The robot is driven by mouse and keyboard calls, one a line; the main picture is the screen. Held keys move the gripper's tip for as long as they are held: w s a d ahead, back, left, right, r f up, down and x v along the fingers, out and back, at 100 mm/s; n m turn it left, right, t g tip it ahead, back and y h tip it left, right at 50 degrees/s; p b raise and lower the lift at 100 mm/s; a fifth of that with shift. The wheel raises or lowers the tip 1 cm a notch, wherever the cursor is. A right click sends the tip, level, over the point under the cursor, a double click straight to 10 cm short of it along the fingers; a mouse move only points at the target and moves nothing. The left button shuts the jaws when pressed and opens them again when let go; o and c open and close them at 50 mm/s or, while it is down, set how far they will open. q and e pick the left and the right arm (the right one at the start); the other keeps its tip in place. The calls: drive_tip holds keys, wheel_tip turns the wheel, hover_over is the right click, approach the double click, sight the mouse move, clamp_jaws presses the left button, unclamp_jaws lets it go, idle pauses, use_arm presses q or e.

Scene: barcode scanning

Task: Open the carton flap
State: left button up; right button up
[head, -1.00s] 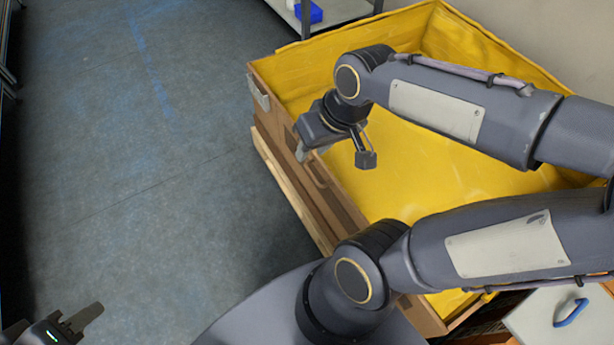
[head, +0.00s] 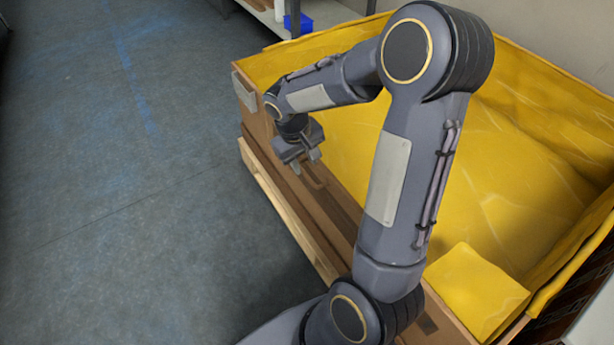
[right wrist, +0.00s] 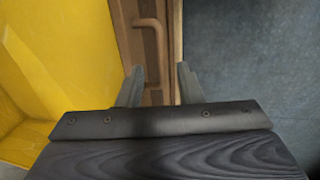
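The carton (head: 253,122) is a large brown box with a yellow lining (head: 350,160); it fills the right half of the head view. On its left side a brown panel carries a bar handle (head: 316,184), which also shows in the right wrist view (right wrist: 157,50). My right gripper (head: 303,167) is at this side, close to the handle. I cannot tell whether a finger touches the carton. My left gripper is out of view.
The carton stands on a pale wooden pallet (head: 285,215). A shelf with a blue bin (head: 298,23) is behind it. A yellow block-like shape (head: 475,290) is at the carton's near end. The grey floor (head: 120,180) on the left is clear.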

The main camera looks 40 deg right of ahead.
sight(308, 177)
drive_tip(key=f, duration=0.1)
drive_tip(key=f+b, duration=0.1)
drive_tip(key=f, duration=0.1)
drive_tip(key=d+f, duration=0.1)
drive_tip(key=f, duration=0.1)
drive_tip(key=shift+f+b, duration=0.1)
drive_tip(key=shift+b, duration=0.2)
clamp_jaws()
